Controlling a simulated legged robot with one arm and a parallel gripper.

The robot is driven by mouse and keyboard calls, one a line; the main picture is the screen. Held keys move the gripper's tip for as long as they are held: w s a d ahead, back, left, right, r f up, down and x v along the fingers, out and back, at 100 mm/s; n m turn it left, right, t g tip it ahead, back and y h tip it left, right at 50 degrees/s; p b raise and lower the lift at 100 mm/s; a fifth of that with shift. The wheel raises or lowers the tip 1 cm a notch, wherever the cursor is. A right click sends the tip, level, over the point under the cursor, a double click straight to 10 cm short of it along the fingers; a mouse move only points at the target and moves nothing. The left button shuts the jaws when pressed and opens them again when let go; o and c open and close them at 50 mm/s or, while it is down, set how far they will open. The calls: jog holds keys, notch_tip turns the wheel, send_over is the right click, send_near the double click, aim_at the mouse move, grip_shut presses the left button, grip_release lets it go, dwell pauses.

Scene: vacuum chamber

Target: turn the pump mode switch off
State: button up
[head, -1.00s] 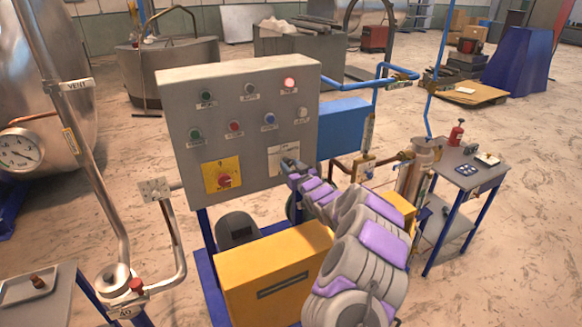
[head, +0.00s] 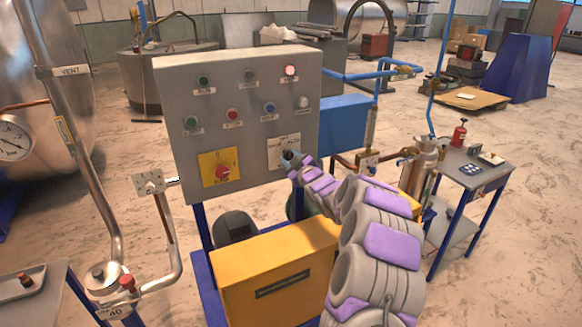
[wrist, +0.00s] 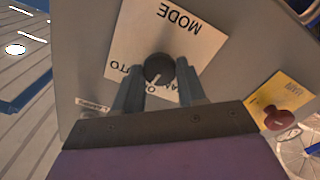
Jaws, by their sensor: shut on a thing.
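The pump mode switch (wrist: 158,68) is a dark round knob with a light pointer line, on a pale plate marked MODE (wrist: 190,38), upside down in the wrist view. In the head view the plate (head: 276,152) is at the lower right of the grey control panel (head: 240,78), and my gripper (head: 291,160) is in front of it, covering most of the knob. In the wrist view my gripper (wrist: 159,82) has its two fingers on either side of the knob and is shut on it. The fingers and knob partly cover the position labels.
A red knob on a yellow plate (head: 221,168) is left of the mode plate. Several coloured buttons and a lit red lamp (head: 290,71) are above. A yellow box (head: 275,270) stands below the panel. A side table (head: 470,170) is at right.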

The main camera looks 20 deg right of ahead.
jog(key=shift+n+b, duration=0.65)
jog(key=shift+n, duration=0.05)
jog(key=o, duration=1)
jog(key=shift+o, duration=0.2)
jog(key=shift+s, duration=0.1)
jog(key=s, duration=1.7)
jog(key=shift+d, duration=0.3)
jog(key=shift+f, duration=0.1)
